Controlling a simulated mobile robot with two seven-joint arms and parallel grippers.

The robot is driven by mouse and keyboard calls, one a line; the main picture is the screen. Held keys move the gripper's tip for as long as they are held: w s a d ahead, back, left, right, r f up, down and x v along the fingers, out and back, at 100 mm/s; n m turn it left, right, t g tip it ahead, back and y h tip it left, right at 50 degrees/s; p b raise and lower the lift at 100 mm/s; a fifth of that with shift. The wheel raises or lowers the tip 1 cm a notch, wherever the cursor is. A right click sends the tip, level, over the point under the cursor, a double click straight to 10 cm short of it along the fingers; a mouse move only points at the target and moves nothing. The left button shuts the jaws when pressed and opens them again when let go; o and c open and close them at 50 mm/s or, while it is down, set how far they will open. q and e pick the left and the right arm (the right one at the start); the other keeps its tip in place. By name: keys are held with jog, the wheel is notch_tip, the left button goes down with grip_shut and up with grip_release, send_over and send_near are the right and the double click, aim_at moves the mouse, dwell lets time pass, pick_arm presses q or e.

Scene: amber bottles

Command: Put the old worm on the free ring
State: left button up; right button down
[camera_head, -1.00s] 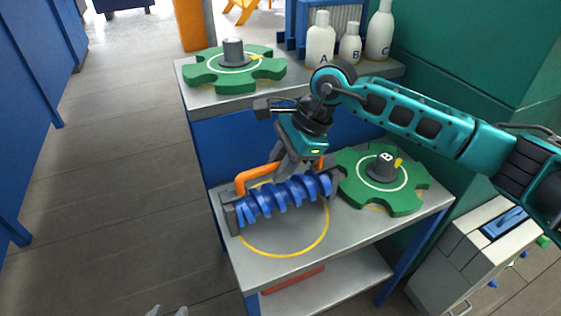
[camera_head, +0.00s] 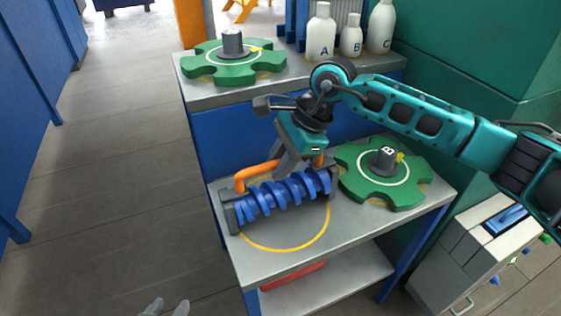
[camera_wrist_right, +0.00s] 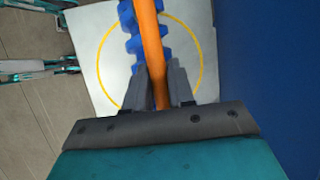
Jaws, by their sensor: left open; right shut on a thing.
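The worm is a blue screw (camera_head: 284,194) between dark end plates, with an orange handle (camera_head: 243,179) along its top. My right gripper (camera_head: 284,170) is shut on the handle; the wrist view also shows the handle (camera_wrist_right: 152,50) between its fingers. The worm is over the back part of a yellow ring (camera_head: 289,250) on the grey lower top. Whether it touches the surface I cannot tell. The ring's front part is bare; its back is partly hidden. My left gripper (camera_head: 167,308) is open and empty at the bottom edge of the head view.
A green gear marked B (camera_head: 365,187) lies just right of the worm. Another green gear (camera_head: 235,73) lies on the upper shelf, near white bottles A (camera_head: 320,40), B (camera_head: 351,42) and C (camera_head: 380,30). A grey drawer unit (camera_head: 450,265) stands at right. The floor at left is clear.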

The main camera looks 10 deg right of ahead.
jog(key=shift+f+b, duration=0.25)
jog(key=shift+b, duration=0.2)
dwell(0.7)
